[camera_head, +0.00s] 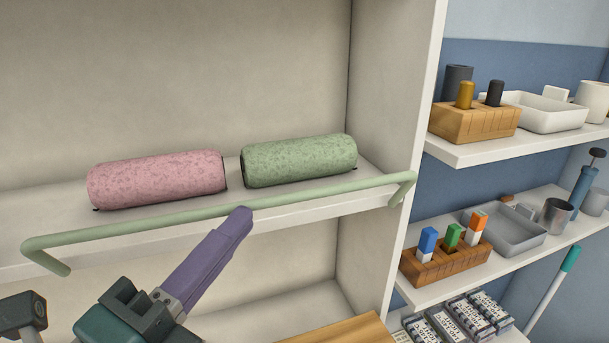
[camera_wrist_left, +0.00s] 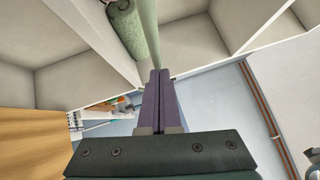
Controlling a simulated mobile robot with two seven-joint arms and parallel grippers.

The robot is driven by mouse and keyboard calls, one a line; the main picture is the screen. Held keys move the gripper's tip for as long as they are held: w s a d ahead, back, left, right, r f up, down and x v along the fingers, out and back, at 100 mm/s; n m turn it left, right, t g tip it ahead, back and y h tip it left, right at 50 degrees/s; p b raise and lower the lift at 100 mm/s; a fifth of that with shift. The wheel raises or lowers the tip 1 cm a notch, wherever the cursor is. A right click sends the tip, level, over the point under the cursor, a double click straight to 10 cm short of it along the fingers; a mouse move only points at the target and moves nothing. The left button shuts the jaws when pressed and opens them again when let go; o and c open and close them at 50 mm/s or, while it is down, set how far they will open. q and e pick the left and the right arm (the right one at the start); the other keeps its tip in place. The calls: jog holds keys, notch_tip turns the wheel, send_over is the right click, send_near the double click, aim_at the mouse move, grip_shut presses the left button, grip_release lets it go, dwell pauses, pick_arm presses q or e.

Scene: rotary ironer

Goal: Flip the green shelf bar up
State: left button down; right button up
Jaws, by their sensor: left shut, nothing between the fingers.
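The green shelf bar (camera_head: 330,190) is a long pale-green rod with bent ends. It runs along the front edge of the shelf (camera_head: 300,216) in the head view, its right end bending down near the right side wall. My left gripper (camera_head: 243,212) has long purple fingers, closed together and empty. Its tips are at the middle of the bar, just under it in the picture; I cannot tell whether they touch. In the left wrist view the bar (camera_wrist_left: 150,35) runs away from the shut fingertips (camera_wrist_left: 158,73).
A pink patterned roll (camera_head: 157,180) and a green patterned roll (camera_head: 299,160) lie on the shelf behind the bar. The side wall (camera_head: 405,120) closes the shelf at right. Beyond it, side shelves hold wooden blocks (camera_head: 475,122), trays and cups. A wooden surface (camera_head: 345,333) lies below.

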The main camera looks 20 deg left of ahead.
aim_at(222, 205)
pick_arm(q)
jog(key=w+a+r+n+g+p, duration=0.1)
jog(key=p, duration=0.2)
jog(key=w+r+n+g+y+p, duration=0.1)
jog(key=n+g+p, duration=0.1)
jog(key=p, duration=0.1)
jog(key=shift+w+a+r, duration=0.2)
jog(key=shift+a, duration=0.15)
jog(key=shift+w+a+p, duration=0.2)
jog(key=shift+w+p, duration=0.05)
jog(key=shift+p, duration=0.35)
pick_arm(e)
notch_tip(222, 205, up, 9)
pick_arm(q)
jog(key=shift+w, duration=0.1)
pick_arm(e)
jog(key=shift+a, duration=0.1)
